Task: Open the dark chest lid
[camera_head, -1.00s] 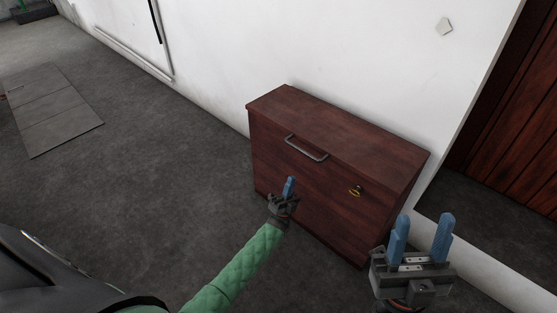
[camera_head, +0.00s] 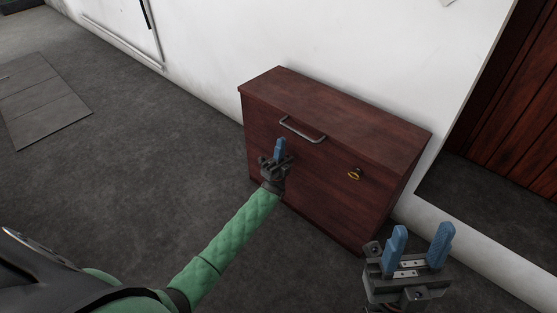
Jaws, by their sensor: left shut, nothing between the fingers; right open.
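The dark chest (camera_head: 330,185) is a reddish-brown wooden box standing against the white wall, in the middle of the head view. Its lid (camera_head: 335,108) is down. My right gripper (camera_head: 417,248) is open and empty, at the lower right.
The white wall (camera_head: 350,50) is close behind the chest. A brown plank door (camera_head: 510,95) is at the right, past a wall edge. A grey flat panel (camera_head: 42,100) lies on the dark floor at the left. The floor left of the chest is clear.

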